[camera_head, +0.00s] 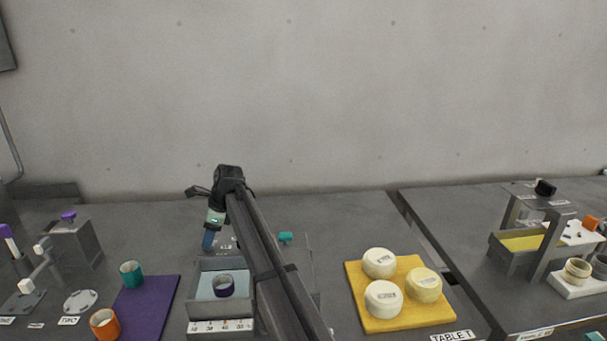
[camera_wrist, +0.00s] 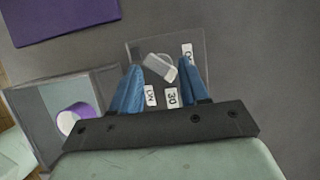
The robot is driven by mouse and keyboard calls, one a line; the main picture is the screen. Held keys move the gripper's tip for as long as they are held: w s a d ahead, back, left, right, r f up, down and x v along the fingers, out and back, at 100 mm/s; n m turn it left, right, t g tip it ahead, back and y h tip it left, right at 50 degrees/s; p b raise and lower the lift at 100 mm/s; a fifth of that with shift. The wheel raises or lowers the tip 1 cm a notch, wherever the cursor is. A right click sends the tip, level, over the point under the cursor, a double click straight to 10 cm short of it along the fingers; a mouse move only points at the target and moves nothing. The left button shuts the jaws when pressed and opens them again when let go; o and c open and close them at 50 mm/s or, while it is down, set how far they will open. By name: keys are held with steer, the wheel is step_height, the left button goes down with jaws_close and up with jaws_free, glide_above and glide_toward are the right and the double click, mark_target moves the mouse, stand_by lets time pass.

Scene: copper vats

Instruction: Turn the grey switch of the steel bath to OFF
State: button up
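The steel bath (camera_head: 196,302) stands at the front of the table, left of my arm, with a dark purple cup (camera_head: 224,286) in it. In the wrist view the bath (camera_wrist: 32,92) is at the left. Its switch plate (camera_wrist: 193,38) lies beyond my fingers and bears small white labels; one reads 30. The light grey switch (camera_wrist: 160,67) sits on it, its lever slanting down to the right; which label it points to is unclear. My gripper (camera_wrist: 159,66) is open, blue fingers on either side of the switch; contact cannot be told. In the head view my gripper (camera_head: 208,243) points down behind the bath.
A purple mat (camera_head: 150,308) with an orange cup (camera_head: 104,323) and a teal cup (camera_head: 132,273) lies left of the bath. A yellow board (camera_head: 404,318) with white rounds lies further right. Bare table lies behind it.

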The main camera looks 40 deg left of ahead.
steer(key=v, duration=1.3)
steer(key=w+d+r+n+y, duration=0.1)
steer(key=w+d, duration=0.4)
steer(key=w, duration=0.6)
steer(key=w+d+r+n+y, duration=0.1)
steer(key=w+d+r+y, duration=0.1)
steer(key=w+d, duration=0.4)
steer(key=shift+w+t+y, duration=0.4)
steer(key=shift+w+y, duration=0.3)
steer(key=shift+w, duration=1.95)
steer(key=shift+d, duration=0.1)
steer(key=shift+s, duration=0.1)
steer(key=s+a+n+h, duration=0.1)
steer(key=s+a+n, duration=0.1)
steer(key=s+a, duration=0.7)
steer(key=s+a+f+n+h, duration=0.15)
steer(key=s+a, duration=0.35)
steer(key=s, duration=0.7)
steer(key=s+a+n+h, duration=0.1)
steer(key=s+a+n, duration=0.1)
steer(key=s+a, duration=0.7)
steer(key=w+d+f+n+t+h, duration=0.1)
steer(key=w+d+n+t+h, duration=0.1)
steer(key=w+d+h, duration=0.35)
steer(key=shift+y, duration=0.7)
steer(key=f, duration=0.4)
steer(key=s+d+f, duration=0.1)
steer(key=f, duration=0.4)
steer(key=s+d+f, duration=0.1)
steer(key=f, duration=0.4)
